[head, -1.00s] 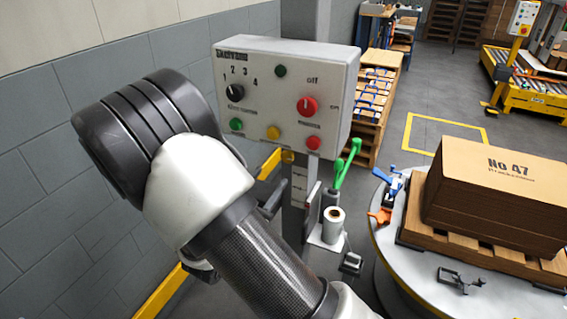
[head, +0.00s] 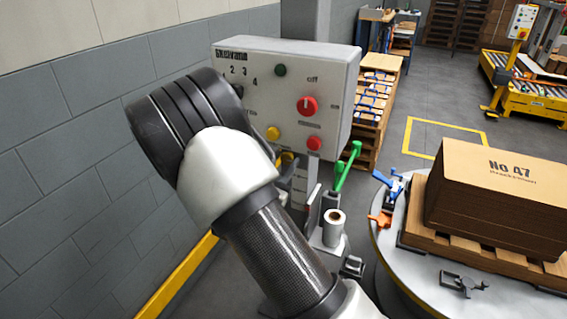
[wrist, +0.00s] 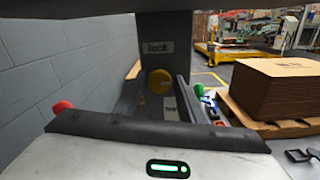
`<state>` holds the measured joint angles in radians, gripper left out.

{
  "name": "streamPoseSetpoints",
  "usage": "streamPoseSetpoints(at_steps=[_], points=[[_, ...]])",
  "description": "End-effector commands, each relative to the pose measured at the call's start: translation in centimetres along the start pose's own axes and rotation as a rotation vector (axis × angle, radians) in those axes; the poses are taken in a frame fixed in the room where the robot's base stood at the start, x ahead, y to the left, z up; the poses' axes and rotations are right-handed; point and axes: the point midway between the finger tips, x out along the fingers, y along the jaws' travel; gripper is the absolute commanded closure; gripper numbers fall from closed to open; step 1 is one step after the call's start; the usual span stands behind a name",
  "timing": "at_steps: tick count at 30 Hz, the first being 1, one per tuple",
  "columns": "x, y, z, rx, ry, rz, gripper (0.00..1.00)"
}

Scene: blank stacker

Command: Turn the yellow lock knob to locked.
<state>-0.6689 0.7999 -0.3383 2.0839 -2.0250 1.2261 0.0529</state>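The yellow lock knob (wrist: 159,80) is on the dark column in the wrist view, below a label reading "lock" (wrist: 158,47). A second label (wrist: 171,108) under it is partly hidden. I cannot tell which way the knob points. My gripper (wrist: 160,88) faces the knob with its two dark fingers apart, one on each side of it in the picture. Whether they touch it or stop short is not clear. In the head view, my arm hides the gripper, and only a sliver of yellow (head: 287,158) shows under the control box.
The control box (head: 325,98) with its knobs and buttons hangs above. A turntable (head: 400,275) with a pallet and boxes (head: 500,190) is farther right. A grey wall (head: 65,170) is left.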

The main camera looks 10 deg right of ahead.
Motion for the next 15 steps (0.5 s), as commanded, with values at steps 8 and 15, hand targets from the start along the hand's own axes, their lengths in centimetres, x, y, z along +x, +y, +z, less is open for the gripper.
streamPoseSetpoints(at_steps=[8,15], points=[[-0.03,0.00,0.01,-0.002,0.000,0.000,0.92],[-0.06,0.07,0.16,-0.056,0.001,0.000,0.92]])
